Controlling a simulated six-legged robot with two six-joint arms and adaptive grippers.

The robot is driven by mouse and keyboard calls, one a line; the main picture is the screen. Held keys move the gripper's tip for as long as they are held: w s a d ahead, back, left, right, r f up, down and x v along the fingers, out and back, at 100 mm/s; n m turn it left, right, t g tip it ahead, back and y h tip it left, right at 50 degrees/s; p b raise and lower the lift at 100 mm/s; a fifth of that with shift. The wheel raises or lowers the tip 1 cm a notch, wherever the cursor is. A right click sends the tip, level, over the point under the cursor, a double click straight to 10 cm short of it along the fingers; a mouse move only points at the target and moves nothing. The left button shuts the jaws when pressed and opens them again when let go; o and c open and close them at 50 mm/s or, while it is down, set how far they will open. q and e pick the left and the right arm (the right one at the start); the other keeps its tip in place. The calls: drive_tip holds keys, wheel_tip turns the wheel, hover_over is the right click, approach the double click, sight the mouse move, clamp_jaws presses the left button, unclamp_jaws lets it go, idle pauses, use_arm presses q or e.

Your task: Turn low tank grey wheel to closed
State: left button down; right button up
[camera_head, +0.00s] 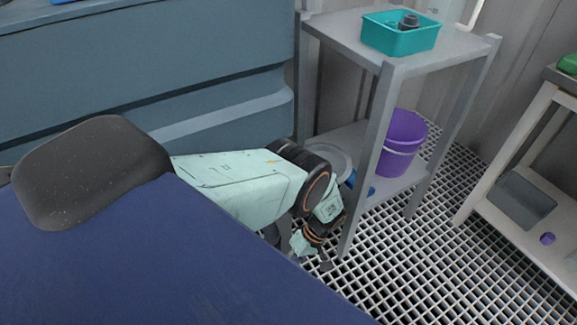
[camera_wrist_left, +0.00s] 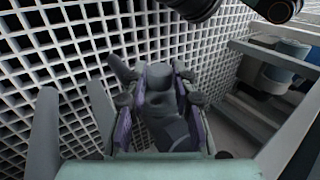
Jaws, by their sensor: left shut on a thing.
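My left gripper (camera_wrist_left: 158,110) is shut on a grey handle-like part (camera_wrist_left: 160,78), apparently the grey wheel. Its purple-lined fingers (camera_wrist_left: 124,130) lie on both sides of it, with stubby grey knobs showing around the grip. Most of the wheel's lower part is hidden between the fingers, so its turn position cannot be told. In the head view my left arm reaches down beside the near leg of the grey shelf, and the gripper (camera_head: 325,263) is low, mostly hidden by its own wrist. The low tank cannot be clearly made out. My right gripper is not in view.
A grey shelf rack (camera_head: 340,31) holds a teal bin (camera_head: 392,42) on top and a purple bucket (camera_head: 402,150) below. A round pale object (camera_head: 328,160) sits on its lower shelf, close to my arm. Open grating floor (camera_head: 420,265) lies to the right.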

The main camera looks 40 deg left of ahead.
use_arm(q)
drive_tip(key=shift+a, duration=0.1)
idle(0.4)
drive_tip(key=c, duration=1.1)
unclamp_jaws()
drive_tip(key=v, duration=1.2)
drive_tip(key=shift+w, duration=0.1)
